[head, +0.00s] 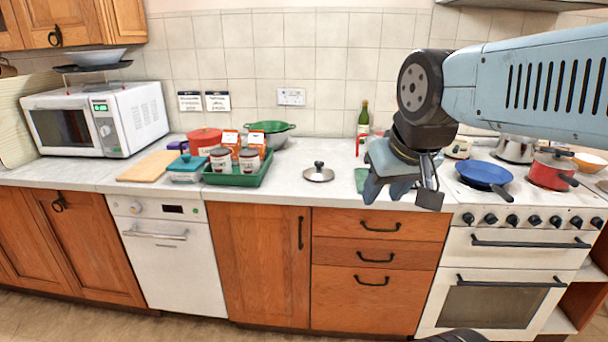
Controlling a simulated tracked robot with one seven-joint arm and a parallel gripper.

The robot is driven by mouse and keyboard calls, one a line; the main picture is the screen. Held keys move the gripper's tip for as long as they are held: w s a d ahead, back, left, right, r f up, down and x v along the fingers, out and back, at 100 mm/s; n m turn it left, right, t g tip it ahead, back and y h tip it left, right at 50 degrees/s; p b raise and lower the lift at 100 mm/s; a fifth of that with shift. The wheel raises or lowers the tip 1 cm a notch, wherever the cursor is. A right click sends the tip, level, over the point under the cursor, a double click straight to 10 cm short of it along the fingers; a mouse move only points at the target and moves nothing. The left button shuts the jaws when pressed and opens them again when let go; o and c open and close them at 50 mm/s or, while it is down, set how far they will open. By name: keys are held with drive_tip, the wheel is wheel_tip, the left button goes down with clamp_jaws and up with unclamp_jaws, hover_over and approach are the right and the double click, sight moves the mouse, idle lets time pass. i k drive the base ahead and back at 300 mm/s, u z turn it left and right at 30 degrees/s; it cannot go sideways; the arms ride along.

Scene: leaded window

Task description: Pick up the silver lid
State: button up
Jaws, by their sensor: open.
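The silver lid (318,174) with a dark knob on top lies flat on the light countertop, right of the green tray. My gripper (385,192) is to the right of the lid, near the counter's front edge, and apart from it. Its fingers point down and stand open, with nothing seen between them. The lid is fully in view. The gripper body hides part of the counter behind it.
A green tray (238,178) with jars and boxes stands left of the lid. A green colander (271,128) is behind the tray. A bottle (364,118) stands near the wall. The stove at right holds a blue pan (484,174) and a red pot (552,171). Counter around the lid is clear.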

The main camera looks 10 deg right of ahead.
sight(319, 173)
drive_tip(key=z, duration=0.4)
drive_tip(key=i, duration=1)
drive_tip(key=u, duration=0.4)
